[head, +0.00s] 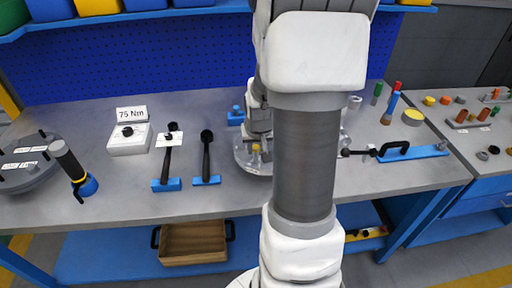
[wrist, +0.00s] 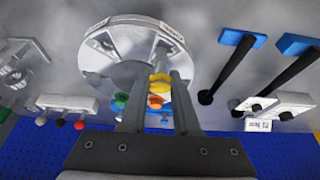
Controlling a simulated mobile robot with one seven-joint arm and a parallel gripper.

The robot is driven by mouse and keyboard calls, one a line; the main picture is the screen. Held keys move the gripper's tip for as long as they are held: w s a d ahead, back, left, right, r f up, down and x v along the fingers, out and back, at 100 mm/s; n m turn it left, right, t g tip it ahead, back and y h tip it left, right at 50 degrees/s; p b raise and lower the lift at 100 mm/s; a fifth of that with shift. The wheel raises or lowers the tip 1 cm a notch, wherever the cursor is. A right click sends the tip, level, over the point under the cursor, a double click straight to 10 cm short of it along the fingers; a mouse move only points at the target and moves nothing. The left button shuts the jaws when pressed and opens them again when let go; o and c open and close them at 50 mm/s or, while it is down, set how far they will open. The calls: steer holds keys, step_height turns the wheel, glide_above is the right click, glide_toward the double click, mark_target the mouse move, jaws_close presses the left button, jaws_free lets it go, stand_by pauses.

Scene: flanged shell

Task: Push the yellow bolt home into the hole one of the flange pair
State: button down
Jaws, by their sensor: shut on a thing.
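The flange pair (wrist: 97,62) is a pale grey round shell with ribs and a small label, at the top middle of the wrist view. In the head view the flange pair (head: 243,160) stands on the bench, largely hidden behind my arm. The yellow bolt (wrist: 158,79) is between my fingertips at the flange rim, and it shows small in the head view (head: 256,148). My gripper (wrist: 160,84) is shut on the yellow bolt. Its seating in the hole, and which hole, cannot be made out. An orange piece (wrist: 155,101) shows just below the yellow bolt.
Two black-handled tools with blue blocks (head: 206,181) and a white box with a 75 Nm sign (head: 129,139) stand left of the flange. A blue-based clamp (head: 412,152) lies to the right. Green and blue pieces (wrist: 119,101) show beside my fingers.

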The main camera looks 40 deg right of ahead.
steer(key=shift+f+b, duration=1.1)
steer(key=shift+f, duration=0.25)
steer(key=c, duration=0.6)
jaws_free()
steer(key=shift+o, duration=0.2)
steer(key=p+v, duration=1.3)
steer(key=v, duration=0.4)
steer(key=shift+r, duration=0.25)
